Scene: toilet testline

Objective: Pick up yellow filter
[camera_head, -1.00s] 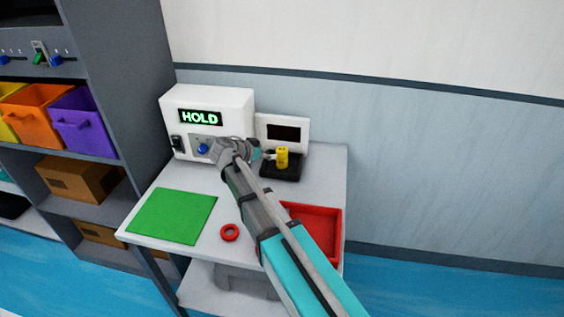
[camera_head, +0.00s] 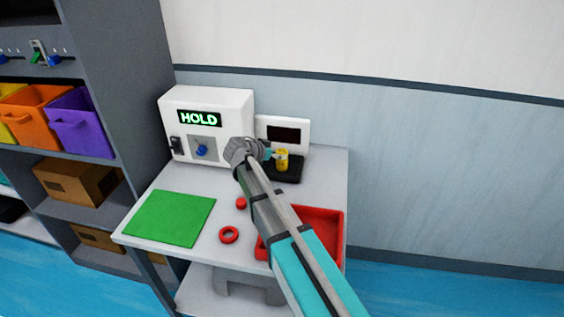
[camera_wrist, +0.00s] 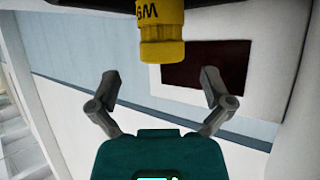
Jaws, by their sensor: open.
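The yellow filter (camera_head: 282,160) stands on a black base in front of a white panel with a dark screen. In the wrist view the filter (camera_wrist: 162,32) is at the top centre, with dark lettering on it. My gripper (camera_head: 268,154) is just left of the filter in the head view. In the wrist view my gripper (camera_wrist: 162,88) has its two grey fingers spread wide, one on each side below the filter.
A white box (camera_head: 222,108) with a lit HOLD display and blue knob stands left of my gripper. A green mat (camera_head: 170,218), a red ring (camera_head: 229,235), a small red piece (camera_head: 241,203) and a red tray (camera_head: 318,222) lie on the table. A shelf with bins is at the left.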

